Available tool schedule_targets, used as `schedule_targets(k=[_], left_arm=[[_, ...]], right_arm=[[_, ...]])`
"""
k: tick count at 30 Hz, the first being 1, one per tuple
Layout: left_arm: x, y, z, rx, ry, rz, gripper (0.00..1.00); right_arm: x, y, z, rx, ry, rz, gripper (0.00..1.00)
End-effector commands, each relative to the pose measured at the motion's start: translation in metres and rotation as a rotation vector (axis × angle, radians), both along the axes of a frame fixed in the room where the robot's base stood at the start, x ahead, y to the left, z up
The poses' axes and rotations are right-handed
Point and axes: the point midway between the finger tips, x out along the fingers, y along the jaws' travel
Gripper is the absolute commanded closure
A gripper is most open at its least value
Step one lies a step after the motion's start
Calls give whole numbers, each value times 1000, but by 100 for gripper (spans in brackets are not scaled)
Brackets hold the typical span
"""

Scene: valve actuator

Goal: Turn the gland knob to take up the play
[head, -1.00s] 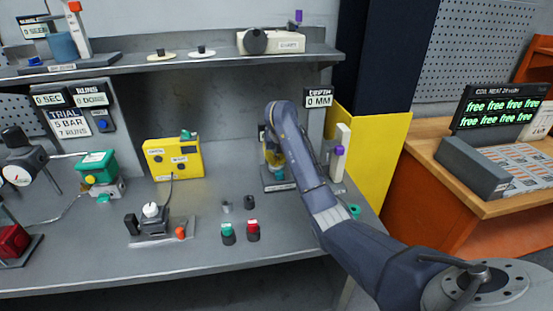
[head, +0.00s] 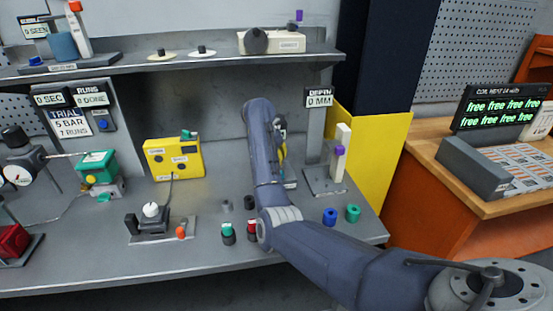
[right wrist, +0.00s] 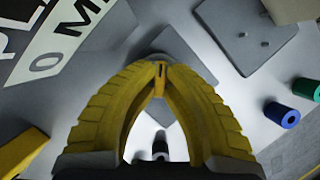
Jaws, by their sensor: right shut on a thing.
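My right gripper (right wrist: 161,68) has its yellow fingers closed together at the tips in the right wrist view. They are shut on a small part, which I take to be the gland knob, and the fingertips mostly hide it. A rounded grey edge (right wrist: 150,60) shows just behind the tips. In the head view my right arm covers most of the valve fixture, and only an edge of its grey base (head: 291,184) shows. A bit of yellow finger shows beside the arm. The knob cannot be made out there. My left gripper is not in view.
A depth sign (head: 319,100) reads 0 MM. A stand with a purple slider (head: 340,150) is right of the fixture. A yellow box (head: 173,158) and green-capped (head: 228,229) and red-capped cylinders are to the left.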

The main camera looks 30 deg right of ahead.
Motion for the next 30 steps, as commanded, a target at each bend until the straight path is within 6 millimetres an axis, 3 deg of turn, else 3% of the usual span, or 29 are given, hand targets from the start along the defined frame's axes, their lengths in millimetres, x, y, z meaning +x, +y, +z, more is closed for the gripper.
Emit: schedule_targets(k=[30], left_arm=[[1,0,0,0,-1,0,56]], right_arm=[[3,-1,0,1,1,-886,100]])
